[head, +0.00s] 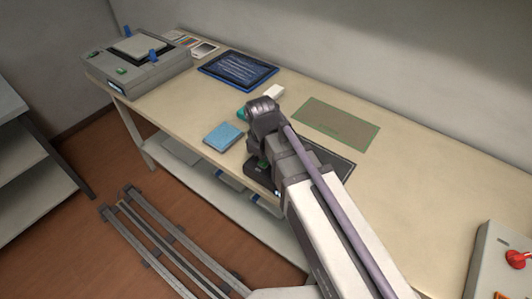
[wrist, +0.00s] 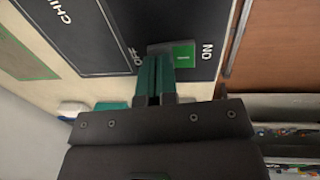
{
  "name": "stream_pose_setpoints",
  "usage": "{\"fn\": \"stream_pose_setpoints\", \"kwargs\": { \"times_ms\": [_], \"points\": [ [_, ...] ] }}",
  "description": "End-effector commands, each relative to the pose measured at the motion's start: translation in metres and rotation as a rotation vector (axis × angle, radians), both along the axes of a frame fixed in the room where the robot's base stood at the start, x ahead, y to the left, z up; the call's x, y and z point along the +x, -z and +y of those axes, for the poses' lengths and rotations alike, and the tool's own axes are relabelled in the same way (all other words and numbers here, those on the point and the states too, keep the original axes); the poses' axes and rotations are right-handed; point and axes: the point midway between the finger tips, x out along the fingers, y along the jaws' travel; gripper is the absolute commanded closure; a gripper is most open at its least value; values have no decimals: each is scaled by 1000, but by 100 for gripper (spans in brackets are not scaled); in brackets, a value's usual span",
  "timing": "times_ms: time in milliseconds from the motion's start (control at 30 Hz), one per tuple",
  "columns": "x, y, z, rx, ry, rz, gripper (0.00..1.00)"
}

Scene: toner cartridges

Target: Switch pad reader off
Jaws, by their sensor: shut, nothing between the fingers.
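The pad reader is a black panel (wrist: 185,18) with white lettering, seen close in the wrist view. Its dark surface also shows right of my arm in the head view (head: 332,165). A green switch piece (wrist: 184,56) sits on it between the letters "OFF" and other partly readable letters. My gripper (wrist: 161,50) has green fingers, shut and empty. Its tips are at the grey part beside the green piece; I cannot tell whether they touch it. In the head view my arm hides much of the reader and the fingertips.
A green-outlined mat area (head: 337,124) lies behind the reader. A blue pad (head: 223,136), a white block (head: 273,91) and a blue-framed tablet (head: 238,69) lie to its left. A grey machine (head: 138,70) stands at the far left. A box with a red knob (head: 516,258) stands at right.

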Motion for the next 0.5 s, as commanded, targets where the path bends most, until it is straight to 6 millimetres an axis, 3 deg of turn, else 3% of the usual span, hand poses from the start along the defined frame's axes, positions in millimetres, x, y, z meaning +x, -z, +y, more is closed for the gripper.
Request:
{"fn": "stream_pose_setpoints", "kwargs": {
  "times_ms": [500],
  "points": [
    [-9, 1, 6, 2, -2, 4, 100]
  ]
}}
